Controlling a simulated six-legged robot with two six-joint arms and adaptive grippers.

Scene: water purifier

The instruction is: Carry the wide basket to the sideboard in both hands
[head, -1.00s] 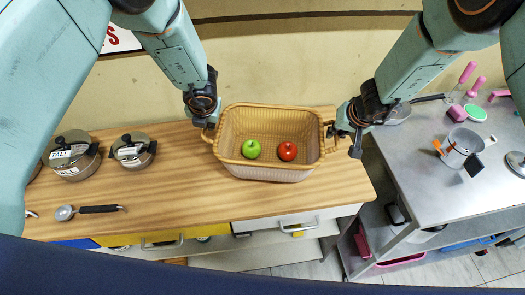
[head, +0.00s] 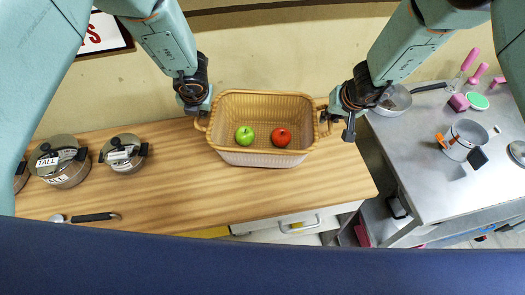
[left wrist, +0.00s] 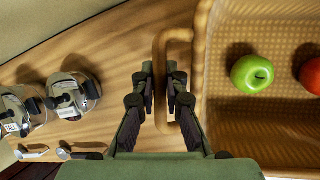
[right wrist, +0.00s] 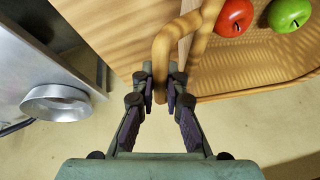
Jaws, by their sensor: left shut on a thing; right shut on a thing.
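The wide wicker basket (head: 262,158) is over the wooden counter, upright, with a green apple (head: 245,136) and a red apple (head: 281,138) inside. My left gripper (head: 200,117) is shut on its left handle; that handle (left wrist: 166,38) lies between the fingers in the left wrist view. My right gripper (head: 342,118) is shut on its right handle; that handle (right wrist: 160,58) lies between the fingers in the right wrist view. Whether the basket's underside touches the counter is hard to tell.
The wooden counter (head: 170,200) holds lidded pots (head: 62,163) and a ladle (head: 90,217) at left. A metal table (head: 425,165) at right holds a pan (head: 393,101), a grey pot (head: 464,138) and pink-handled tools. A wall stands behind.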

